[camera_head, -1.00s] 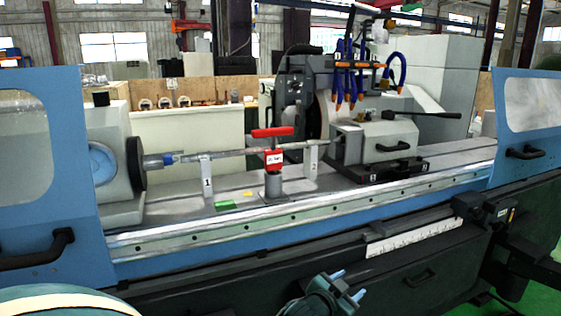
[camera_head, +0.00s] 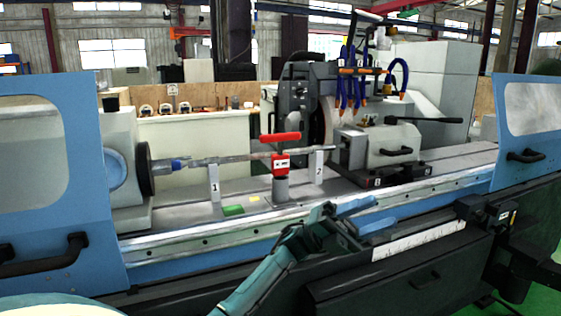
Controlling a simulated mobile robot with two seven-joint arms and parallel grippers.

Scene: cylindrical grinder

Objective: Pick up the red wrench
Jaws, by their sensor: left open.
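The red wrench (camera_head: 280,137) has a red crossbar handle on top and a red block with a white label below it. It stands upright in a short grey cylindrical holder (camera_head: 281,189) on the machine bed. My left gripper (camera_head: 376,214) is open and empty, with blue fingertips pointing right. It is in front of the bed's front rail, lower than the wrench and to its right, clear of it. My right gripper does not show.
A long horizontal shaft (camera_head: 228,159) runs behind the wrench. White plates marked 1 (camera_head: 214,184) and 2 (camera_head: 319,168) flank it. A green block (camera_head: 233,210) lies on the bed. Blue doors (camera_head: 75,205) stand at both sides. Blue nozzles hang at the back right.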

